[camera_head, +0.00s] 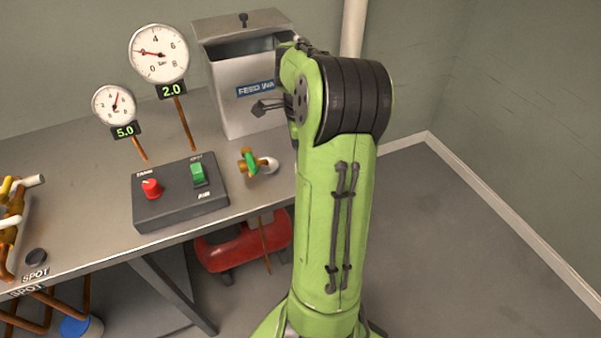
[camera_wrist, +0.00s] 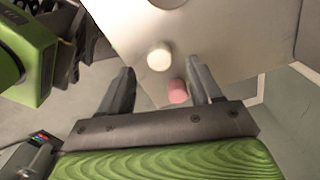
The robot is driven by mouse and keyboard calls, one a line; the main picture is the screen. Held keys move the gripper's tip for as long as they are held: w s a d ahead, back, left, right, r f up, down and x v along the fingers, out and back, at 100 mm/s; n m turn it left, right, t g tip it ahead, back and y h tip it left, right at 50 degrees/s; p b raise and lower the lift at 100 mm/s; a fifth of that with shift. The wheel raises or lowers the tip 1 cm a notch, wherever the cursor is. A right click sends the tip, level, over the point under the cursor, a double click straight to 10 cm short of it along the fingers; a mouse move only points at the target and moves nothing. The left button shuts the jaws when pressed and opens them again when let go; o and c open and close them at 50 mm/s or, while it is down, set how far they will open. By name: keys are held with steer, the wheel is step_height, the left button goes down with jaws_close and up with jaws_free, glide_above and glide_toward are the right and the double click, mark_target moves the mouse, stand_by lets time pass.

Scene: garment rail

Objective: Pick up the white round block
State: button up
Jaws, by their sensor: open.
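The white round block (camera_wrist: 159,56) shows in the wrist view as a short pale cylinder on a light grey surface. My gripper (camera_wrist: 161,67) is open, with one dark finger to the left and one to the right. In the picture the white block lies between the fingertips, a little beyond them. I cannot tell the exact gap, and the fingers do not hold it.
A pink block (camera_wrist: 178,90) lies close to the white one, near the right finger. The bench (camera_head: 75,160) carries a control box (camera_head: 180,208), two gauges (camera_head: 158,54), a metal tank (camera_head: 235,95) and a green-handled valve (camera_head: 251,162). Floor right of my arm is clear.

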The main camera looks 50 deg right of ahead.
step_height(320, 180, down, 4)
steer(key=shift+f+b, duration=0.25)
steer(key=shift+b, duration=0.6)
steer(key=shift+a+r, duration=0.1)
steer(key=shift+r, duration=0.05)
steer(key=shift+c, duration=0.2)
steer(key=c, duration=1.1)
